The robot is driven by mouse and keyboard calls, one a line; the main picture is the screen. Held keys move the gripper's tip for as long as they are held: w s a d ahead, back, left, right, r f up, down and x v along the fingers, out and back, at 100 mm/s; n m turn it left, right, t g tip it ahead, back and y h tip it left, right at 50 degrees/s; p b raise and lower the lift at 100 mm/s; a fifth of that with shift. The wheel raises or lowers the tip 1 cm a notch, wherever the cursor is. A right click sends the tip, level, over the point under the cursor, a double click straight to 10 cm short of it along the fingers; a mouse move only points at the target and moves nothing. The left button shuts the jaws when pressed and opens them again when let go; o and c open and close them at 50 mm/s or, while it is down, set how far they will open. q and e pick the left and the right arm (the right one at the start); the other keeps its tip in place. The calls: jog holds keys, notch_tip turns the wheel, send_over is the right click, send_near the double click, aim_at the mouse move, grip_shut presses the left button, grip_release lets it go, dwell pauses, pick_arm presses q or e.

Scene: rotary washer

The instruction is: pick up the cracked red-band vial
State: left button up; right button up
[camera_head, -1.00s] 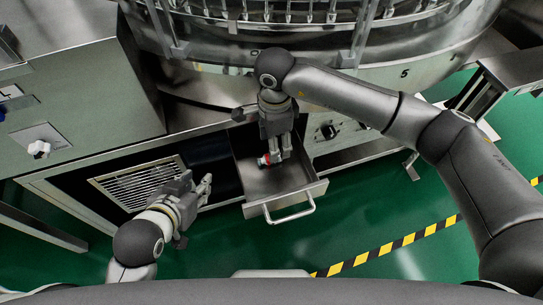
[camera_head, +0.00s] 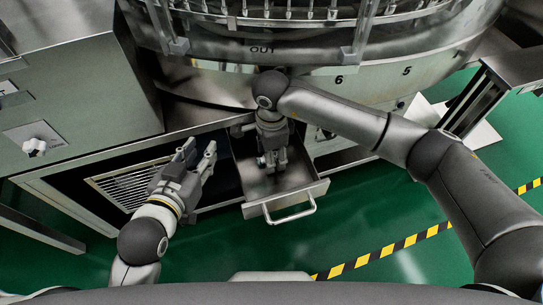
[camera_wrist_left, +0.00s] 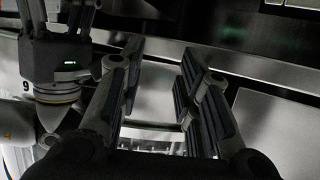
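I cannot make out a vial or red band in either current view. An open steel drawer (camera_head: 308,190) lies below my right arm. My right gripper (camera_head: 271,163) points down into its back part. Its fingers are small in the head view, so I cannot tell whether they are apart or hold anything, and they hide part of the drawer floor. My left gripper (camera_head: 198,149) is open and empty, left of the drawer, in front of the dark opening. Its spread fingers also show in the left wrist view (camera_wrist_left: 162,62).
A vent grille (camera_head: 122,187) is in the cabinet front left of the drawer. The round washer (camera_head: 390,75) rises behind. A control panel (camera_head: 38,141) is at far left. The green floor (camera_head: 360,225) is clear in front, crossed by yellow-black tape (camera_head: 400,243).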

jog(key=c, duration=0.7)
jog(key=shift+r, duration=0.1)
